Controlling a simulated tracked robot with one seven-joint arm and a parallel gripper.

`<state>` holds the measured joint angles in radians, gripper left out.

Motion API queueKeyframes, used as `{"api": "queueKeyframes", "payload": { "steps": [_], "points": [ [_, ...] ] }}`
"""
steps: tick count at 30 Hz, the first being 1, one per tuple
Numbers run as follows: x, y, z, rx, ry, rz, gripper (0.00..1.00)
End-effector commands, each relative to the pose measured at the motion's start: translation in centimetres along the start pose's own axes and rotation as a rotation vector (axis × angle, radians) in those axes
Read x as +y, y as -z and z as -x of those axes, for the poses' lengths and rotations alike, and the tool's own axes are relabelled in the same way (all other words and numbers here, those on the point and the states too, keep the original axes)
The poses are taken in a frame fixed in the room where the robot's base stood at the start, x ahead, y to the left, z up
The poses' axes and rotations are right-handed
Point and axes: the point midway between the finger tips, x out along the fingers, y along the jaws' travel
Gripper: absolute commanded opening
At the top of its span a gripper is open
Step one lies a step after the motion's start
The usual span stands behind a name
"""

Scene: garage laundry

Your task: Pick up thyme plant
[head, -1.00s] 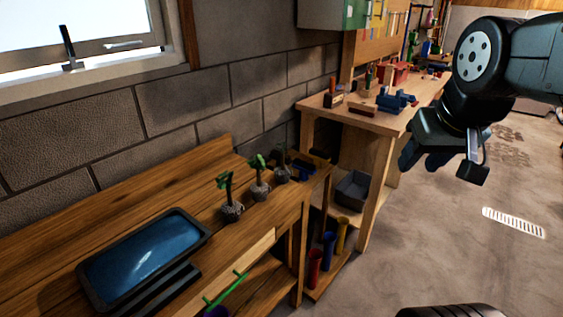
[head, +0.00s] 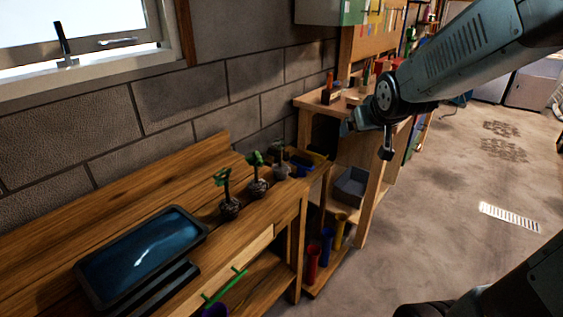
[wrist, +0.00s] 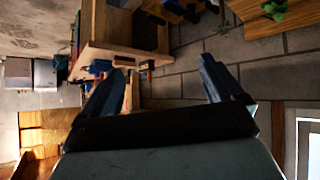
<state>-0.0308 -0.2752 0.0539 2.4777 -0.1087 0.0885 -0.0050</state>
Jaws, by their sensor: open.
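Three small potted plants stand in a row on the wooden bench in the head view: a near one (head: 229,208), a middle one (head: 257,188) and a far one (head: 280,171). I cannot tell which is the thyme. The near two have larger green leaves; the far one looks greyer and thinner. My gripper (head: 350,126) is in the air to the right of and above the plants, apart from them. In the wrist view its two fingers (wrist: 163,72) are spread with nothing between them. Green leaves (wrist: 275,9) show at that view's top right edge.
A blue tray (head: 145,255) lies on the near wooden bench (head: 185,193). A block wall and window (head: 80,50) rise behind. A taller workbench with tools stands behind my gripper. A grey bin (head: 350,187) and colored tubes sit below. Open floor lies right.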

Motion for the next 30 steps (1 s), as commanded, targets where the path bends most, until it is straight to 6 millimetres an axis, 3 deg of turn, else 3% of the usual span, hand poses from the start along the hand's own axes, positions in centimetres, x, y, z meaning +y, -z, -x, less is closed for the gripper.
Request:
{"api": "queueKeyframes", "payload": {
  "steps": [1,6,15,24,30],
  "points": [
    [-0.5,0.3,-1.8,0.020,0.010,0.014,0.94],
    [-2.1,1.6,-6.7,0.127,0.049,0.056,0.94],
    [-6.2,2.3,-14.3,0.318,0.143,0.104,0.94],
    [-10.8,0.6,-19.9,0.509,0.259,0.103,0.94],
    [-13.5,-1.3,-22.2,0.628,0.333,0.075,0.94]
  ]
}}
